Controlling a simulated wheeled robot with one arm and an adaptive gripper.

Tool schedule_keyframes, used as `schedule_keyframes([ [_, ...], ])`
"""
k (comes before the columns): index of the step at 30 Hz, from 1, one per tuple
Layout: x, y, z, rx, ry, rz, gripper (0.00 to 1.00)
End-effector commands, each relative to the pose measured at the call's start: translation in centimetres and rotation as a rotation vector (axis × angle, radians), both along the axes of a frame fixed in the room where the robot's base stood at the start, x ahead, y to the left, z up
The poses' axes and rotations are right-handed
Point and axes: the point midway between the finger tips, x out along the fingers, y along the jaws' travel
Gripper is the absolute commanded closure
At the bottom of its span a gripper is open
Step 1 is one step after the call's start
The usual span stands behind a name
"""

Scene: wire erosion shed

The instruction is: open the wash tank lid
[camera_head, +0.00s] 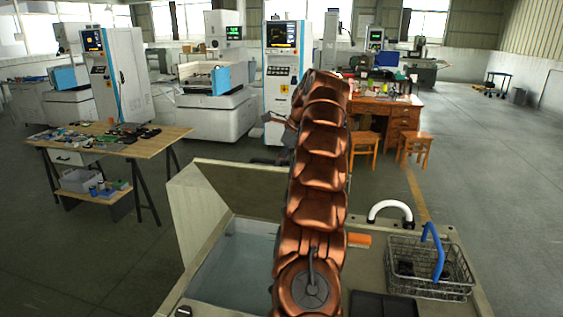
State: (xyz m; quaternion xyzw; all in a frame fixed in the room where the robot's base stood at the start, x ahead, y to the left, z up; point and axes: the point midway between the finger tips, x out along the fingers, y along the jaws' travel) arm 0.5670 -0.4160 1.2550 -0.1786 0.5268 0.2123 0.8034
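The wash tank (228,266) is in front of me, with pale bluish water or a smooth basin floor showing left of my arm. That visible part is uncovered. A beige panel (200,208) stands steeply tilted at the tank's left side, and another beige panel (258,190) rises along its back. I cannot tell for sure which panel is the lid. My copper arm rises through the middle and hides the tank's right part. Small dark parts beside the arm's upper section look like my gripper (283,123), mostly hidden, above and beyond the tank. Its fingers are not clear.
On the right of the tank top are a wire basket (428,287) with a blue handle, a white curved pipe (391,208), an orange block (358,240) and a dark tray (382,305). A cluttered workbench (148,148) stands left. Open floor lies right.

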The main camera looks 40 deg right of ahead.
Motion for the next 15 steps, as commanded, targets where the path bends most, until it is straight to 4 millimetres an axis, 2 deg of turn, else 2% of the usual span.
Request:
schedule_keyframes([
  [9,-0.01,-0.05,-0.20,0.001,0.003,0.000,1.00],
  [10,-0.01,-0.05,-0.20,0.001,0.003,0.000,0.83],
  [15,0.01,0.00,-0.09,0.000,0.001,0.000,0.65],
])
